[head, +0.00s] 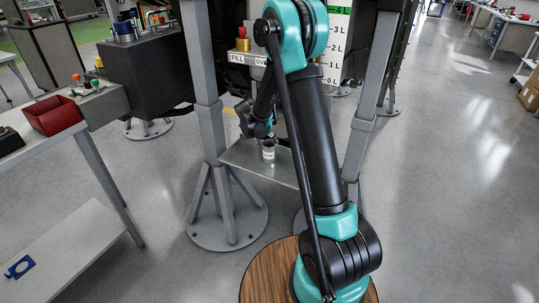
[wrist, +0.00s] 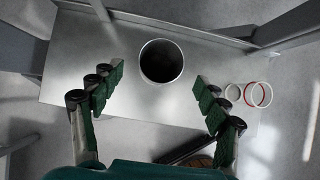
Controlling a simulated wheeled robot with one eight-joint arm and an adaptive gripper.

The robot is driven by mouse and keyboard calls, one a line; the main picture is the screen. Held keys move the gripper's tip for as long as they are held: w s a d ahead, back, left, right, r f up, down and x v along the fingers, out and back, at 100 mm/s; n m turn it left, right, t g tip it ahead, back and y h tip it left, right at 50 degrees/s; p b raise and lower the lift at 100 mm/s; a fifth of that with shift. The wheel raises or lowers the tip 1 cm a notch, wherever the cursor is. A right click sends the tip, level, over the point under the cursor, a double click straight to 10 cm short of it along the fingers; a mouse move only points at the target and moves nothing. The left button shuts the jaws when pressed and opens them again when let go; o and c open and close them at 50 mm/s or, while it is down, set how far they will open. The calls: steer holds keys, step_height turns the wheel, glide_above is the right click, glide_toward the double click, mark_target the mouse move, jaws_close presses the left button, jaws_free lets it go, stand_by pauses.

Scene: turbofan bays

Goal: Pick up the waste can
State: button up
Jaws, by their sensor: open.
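The waste can (wrist: 161,62) is a dark, open-topped cylinder with a pale rim, seen from above in the wrist view. It stands upright on a grey metal shelf (wrist: 65,70). In the head view the can (head: 268,151) is small, with a light label, on the shelf between the grey stands. My gripper (wrist: 155,90) is open, with its green-padded fingers apart. The can lies between and just beyond the fingertips in the wrist view, and neither finger appears to touch it. In the head view my arm hides part of the shelf and most of the gripper.
Grey stand legs (head: 213,130) flank the shelf. A workbench with a red bin (head: 53,115) stands at left. Open floor (head: 450,180) lies at right.

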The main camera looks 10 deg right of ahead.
mark_target(269, 144)
steer(key=shift+x, duration=3.35)
steer(key=shift+d, duration=0.1)
steer(key=shift+r, duration=0.1)
jaws_close()
